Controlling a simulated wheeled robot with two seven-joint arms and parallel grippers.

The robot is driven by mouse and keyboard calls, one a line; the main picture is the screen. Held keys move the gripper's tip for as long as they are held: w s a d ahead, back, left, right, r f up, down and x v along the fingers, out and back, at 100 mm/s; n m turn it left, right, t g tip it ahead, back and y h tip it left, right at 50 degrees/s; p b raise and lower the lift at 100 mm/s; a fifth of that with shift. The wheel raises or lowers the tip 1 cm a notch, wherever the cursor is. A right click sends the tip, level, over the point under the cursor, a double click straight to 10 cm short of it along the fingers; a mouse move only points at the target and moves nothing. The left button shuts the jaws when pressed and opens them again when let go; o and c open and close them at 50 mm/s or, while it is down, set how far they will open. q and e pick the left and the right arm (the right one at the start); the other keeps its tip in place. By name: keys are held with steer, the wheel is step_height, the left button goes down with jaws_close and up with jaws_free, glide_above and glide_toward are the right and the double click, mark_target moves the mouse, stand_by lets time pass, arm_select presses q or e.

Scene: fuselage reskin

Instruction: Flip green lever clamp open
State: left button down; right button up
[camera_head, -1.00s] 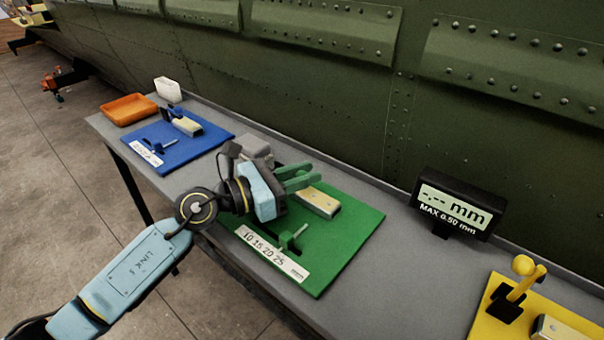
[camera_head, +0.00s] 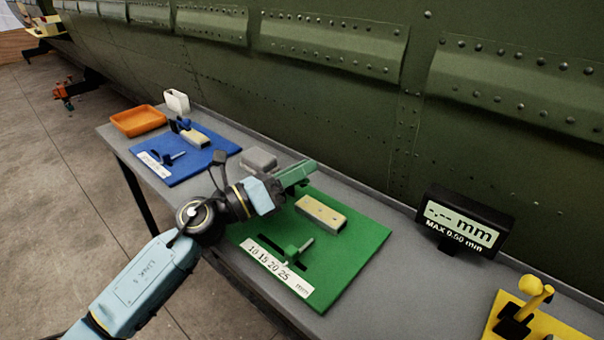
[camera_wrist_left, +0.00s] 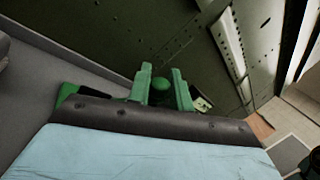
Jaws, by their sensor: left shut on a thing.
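The green board (camera_head: 345,262) lies on the bench with a pale block (camera_head: 321,213), a green slider (camera_head: 293,250) and a white number scale on it. My left gripper (camera_head: 298,176), with green fingers, is behind the block, over the board's far left part. In the left wrist view, the two fingers (camera_wrist_left: 162,88) are on either side of a round green knob (camera_wrist_left: 161,85), which appears to be the end of the green lever. The fingers are shut on it. The rest of the lever is hidden by the gripper. My right gripper is not in view.
A blue board (camera_head: 185,158) with a similar fixture and an orange tray (camera_head: 138,121) are to the left. A black gauge display (camera_head: 463,222) and a yellow board (camera_head: 535,325) are to the right. The green riveted fuselage (camera_head: 330,100) rises behind the bench.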

arm_select(q)
steer(key=shift+a+n, duration=0.1)
steer(key=shift+n, duration=0.2)
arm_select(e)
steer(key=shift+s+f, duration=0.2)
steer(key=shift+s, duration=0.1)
arm_select(q)
steer(key=c, duration=1.3)
jaws_free()
steer(key=b+v, duration=0.1)
steer(key=v, duration=1.1)
steer(key=shift+s+a, duration=0.1)
steer(key=shift+s+a+f, duration=0.1)
steer(key=shift+s+a, duration=0.2)
steer(key=shift+a, duration=0.15)
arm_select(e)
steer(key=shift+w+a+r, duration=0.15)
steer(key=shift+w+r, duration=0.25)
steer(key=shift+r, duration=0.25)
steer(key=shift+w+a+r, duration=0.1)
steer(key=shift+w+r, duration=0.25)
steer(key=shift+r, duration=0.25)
arm_select(q)
steer(key=shift+o, duration=0.2)
